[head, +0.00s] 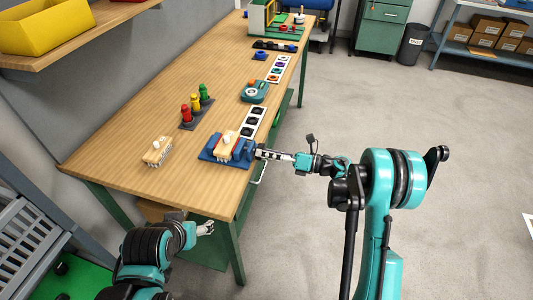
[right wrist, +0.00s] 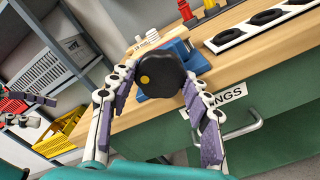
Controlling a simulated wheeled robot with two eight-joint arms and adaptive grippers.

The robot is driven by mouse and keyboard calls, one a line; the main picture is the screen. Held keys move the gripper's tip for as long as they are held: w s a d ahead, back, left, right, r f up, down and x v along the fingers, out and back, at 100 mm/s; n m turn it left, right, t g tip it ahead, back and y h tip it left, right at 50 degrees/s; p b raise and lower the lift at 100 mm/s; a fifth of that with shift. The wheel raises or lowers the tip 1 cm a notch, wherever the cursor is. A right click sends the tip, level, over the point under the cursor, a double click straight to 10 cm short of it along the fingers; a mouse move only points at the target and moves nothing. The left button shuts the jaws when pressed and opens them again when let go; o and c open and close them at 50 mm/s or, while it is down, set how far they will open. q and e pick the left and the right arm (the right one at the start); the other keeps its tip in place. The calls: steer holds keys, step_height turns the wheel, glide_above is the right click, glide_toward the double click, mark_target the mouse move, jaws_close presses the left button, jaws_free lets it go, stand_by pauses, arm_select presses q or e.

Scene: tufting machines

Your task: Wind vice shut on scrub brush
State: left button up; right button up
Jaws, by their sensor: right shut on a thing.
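The blue vice (head: 211,155) sits at the near right edge of the wooden bench. A scrub brush (head: 228,145) with a pale wooden body rests in it, between blue jaws; I cannot tell if both jaws touch it. The vice also shows in the right wrist view (right wrist: 186,53), partly hidden behind a round black knob (right wrist: 158,72) with a yellow dot. My right gripper (head: 262,153) is shut on this knob, with a finger on each side of it. My left gripper (head: 206,228) hangs empty in front of the bench; its finger opening is unclear.
A second brush (head: 157,151) lies bristles down on the bench, left of the vice. Behind stand red, yellow and green pieces (head: 195,105) on a dark base, a teal device (head: 255,92) and a white strip with black rings (head: 253,122). The floor right of the bench is clear.

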steer(key=shift+m, duration=4.9)
steer(key=o, duration=1.1)
steer(key=shift+o, duration=0.2)
steer(key=v, duration=1.2)
